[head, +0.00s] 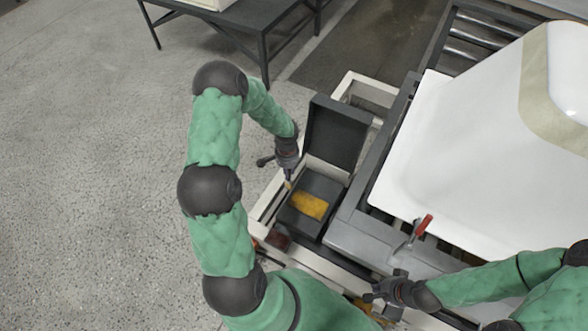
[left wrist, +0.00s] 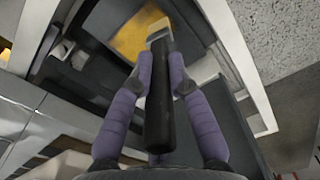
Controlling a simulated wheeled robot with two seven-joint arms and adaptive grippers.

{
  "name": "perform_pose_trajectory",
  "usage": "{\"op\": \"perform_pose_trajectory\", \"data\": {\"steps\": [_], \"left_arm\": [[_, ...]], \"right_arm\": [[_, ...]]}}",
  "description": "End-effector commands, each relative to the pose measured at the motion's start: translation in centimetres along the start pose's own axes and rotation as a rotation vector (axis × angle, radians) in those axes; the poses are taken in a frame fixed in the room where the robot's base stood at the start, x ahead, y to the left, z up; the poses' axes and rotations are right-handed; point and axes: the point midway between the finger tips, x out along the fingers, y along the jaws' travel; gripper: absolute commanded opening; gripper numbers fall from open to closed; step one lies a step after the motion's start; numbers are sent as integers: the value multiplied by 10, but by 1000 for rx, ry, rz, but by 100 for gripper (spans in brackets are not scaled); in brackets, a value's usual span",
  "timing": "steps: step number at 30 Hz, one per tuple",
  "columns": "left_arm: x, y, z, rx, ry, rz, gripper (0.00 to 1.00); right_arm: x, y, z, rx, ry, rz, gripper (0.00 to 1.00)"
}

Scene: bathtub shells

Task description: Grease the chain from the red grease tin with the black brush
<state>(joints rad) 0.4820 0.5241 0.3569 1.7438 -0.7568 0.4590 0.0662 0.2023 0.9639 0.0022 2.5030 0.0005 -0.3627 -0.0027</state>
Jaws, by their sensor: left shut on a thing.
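That yellow patch also shows inside the box in the head view (head: 310,205). I cannot tell whether the bristles touch it. A dark red thing (head: 278,241), perhaps the grease tin, sits just below the box. I cannot make out the chain. My right gripper (head: 376,292) is low by the machine's edge; its jaws are unclear.
The box's lid (head: 336,133) stands up behind it. A red-handled clamp (head: 422,226) is on the grey frame to the right. A large white tub shell (head: 460,170) fills the right side. A dark table (head: 250,15) stands at the back; open floor lies left.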

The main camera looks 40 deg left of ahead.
Motion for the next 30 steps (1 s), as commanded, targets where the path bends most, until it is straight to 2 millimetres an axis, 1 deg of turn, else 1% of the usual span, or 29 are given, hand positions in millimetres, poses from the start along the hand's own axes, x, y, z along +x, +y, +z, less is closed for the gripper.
{"op": "perform_pose_trajectory", "data": {"steps": [5,15,18,30], "left_arm": [[11,0,0,1,-1,1,0],[44,0,0,2,0,1,0],[49,0,0,1,0,1,0],[49,1,-1,5,0,0,0]], "right_arm": [[7,3,0,1,-1,0,0],[30,11,-1,0,-1,0,0],[33,12,-1,0,-1,0,0],[32,12,-1,0,0,0,0]]}}
